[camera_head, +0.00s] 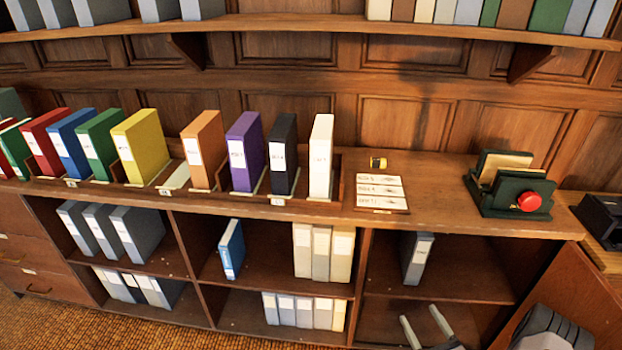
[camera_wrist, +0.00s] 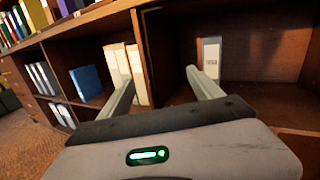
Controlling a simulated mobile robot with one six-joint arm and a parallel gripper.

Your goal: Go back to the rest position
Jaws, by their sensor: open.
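My gripper (camera_head: 426,326) is at the lower right of the head view, in front of the lower right shelf compartment. Its two fingers are apart with nothing between them. In the wrist view my gripper (camera_wrist: 158,88) also shows open and empty, its fingers pointing at the shelf unit (camera_wrist: 146,40). A grey binder (camera_head: 416,258) stands upright in the upper right compartment, above and behind the fingers. It also shows in the wrist view (camera_wrist: 209,58), beyond the right finger. Several cream binders (camera_head: 324,252) stand in the middle compartment.
Coloured binders (camera_head: 140,145) stand in a row on the wooden counter (camera_head: 440,185). A blue binder (camera_head: 231,249) leans in the middle compartment.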

